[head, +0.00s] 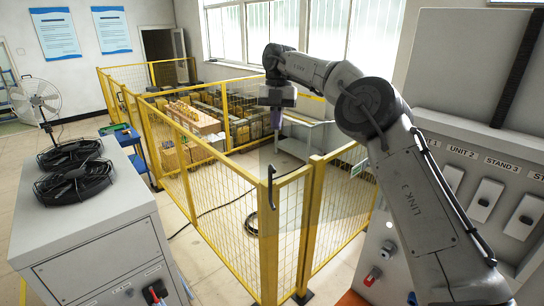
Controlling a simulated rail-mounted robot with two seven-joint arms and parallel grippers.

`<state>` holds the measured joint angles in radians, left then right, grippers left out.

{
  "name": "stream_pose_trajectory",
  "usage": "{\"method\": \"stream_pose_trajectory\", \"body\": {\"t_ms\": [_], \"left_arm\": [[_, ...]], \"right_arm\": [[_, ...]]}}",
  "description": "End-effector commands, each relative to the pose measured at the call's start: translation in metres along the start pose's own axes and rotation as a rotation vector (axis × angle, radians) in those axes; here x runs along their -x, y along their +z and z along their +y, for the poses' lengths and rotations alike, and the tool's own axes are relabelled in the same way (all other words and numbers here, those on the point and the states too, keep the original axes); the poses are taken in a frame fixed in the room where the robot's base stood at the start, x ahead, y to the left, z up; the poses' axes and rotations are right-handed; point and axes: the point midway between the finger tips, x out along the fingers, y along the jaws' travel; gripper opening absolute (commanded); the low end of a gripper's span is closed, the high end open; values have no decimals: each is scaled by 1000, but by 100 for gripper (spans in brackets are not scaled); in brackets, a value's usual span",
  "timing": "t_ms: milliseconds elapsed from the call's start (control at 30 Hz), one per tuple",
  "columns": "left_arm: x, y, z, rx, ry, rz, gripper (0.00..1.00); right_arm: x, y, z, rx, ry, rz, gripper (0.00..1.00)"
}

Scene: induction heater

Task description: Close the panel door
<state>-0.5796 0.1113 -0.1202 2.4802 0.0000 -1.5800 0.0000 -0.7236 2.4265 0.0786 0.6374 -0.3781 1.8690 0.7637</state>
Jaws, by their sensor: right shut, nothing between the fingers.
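I cannot tell for certain which part is the panel door. A yellow-framed mesh panel (291,222) with a black handle (270,187) on its near post stands upright in the middle of the head view, at a corner of the yellow fence. I cannot tell whether it is latched. My right gripper (277,119) is shut and empty, pointing down. It shows above the handle in the picture, apart from it. My right arm reaches in from the right. My left gripper is not in view.
A grey cabinet (95,225) with black fans (75,182) stands at left. A labelled control panel (480,190) stands at right, partly behind my arm. Yellow fencing (190,190) encloses crates (195,118) and a grey table (305,137). A black cable (205,212) lies on the floor.

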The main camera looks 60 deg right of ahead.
Motion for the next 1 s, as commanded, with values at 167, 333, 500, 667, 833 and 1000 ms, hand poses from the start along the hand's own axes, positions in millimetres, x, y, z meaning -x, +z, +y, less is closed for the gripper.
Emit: {"method": "stream_pose_trajectory", "body": {"t_ms": [167, 333, 500, 667, 833, 1000], "left_arm": [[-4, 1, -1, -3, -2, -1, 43], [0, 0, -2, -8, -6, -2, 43], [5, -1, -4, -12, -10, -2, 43], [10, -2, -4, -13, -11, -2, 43], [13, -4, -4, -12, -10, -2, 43], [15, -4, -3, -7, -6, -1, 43]], "right_arm": [[-26, -1, 0, 3, 0, 4, 0], [-51, -1, 0, 3, -1, 4, 0], [-64, -12, 0, 4, 2, 3, 0], [-71, -23, 0, 3, 1, 2, 0], [-77, -31, 0, 2, 1, 1, 0], [-80, -35, 0, 0, 2, 1, 0]]}}
